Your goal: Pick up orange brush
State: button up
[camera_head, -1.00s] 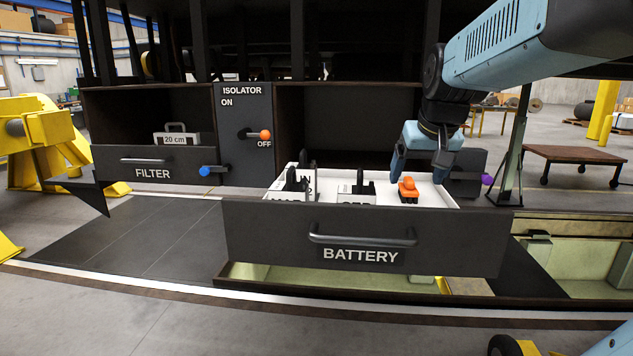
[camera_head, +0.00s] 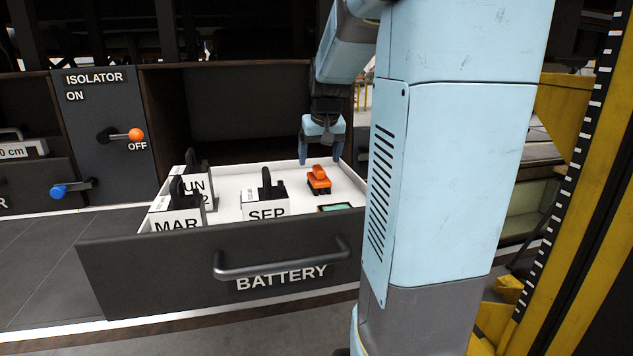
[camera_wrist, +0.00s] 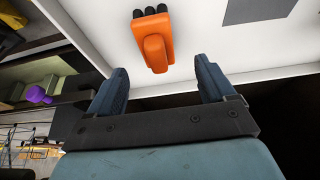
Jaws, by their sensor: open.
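The orange brush (camera_head: 319,181) lies on the white floor of the open BATTERY drawer (camera_head: 222,263), toward its right side. It also shows in the wrist view (camera_wrist: 153,40), with dark bristle ends at its top. My gripper (camera_head: 321,155) is open and empty, just behind and above the brush in the head view. In the wrist view my two fingertips (camera_wrist: 160,72) are apart, and the brush lies beyond them, roughly centred between them and not touching. The wrist view does not show exactly how high the fingers are above the drawer floor.
Several white blocks with black handles stand in the drawer, including SEP (camera_head: 266,205) and MAR (camera_head: 176,218). A small green-topped item (camera_head: 335,207) lies near the drawer front. The isolator panel (camera_head: 108,130) is on the left.

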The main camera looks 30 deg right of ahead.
aim_at(319, 168)
jog(key=x, duration=0.2)
jog(key=shift+w+f, duration=0.15)
jog(key=shift+f, duration=0.15)
jog(key=shift+d+x, duration=0.15)
jog(key=shift+x, duration=1.2)
jog(key=shift+d+x, duration=0.1)
jog(key=shift+x, duration=1.25)
jog(key=shift+w+r, duration=0.1)
jog(key=shift+c, duration=0.2)
jog(key=c, duration=1.1)
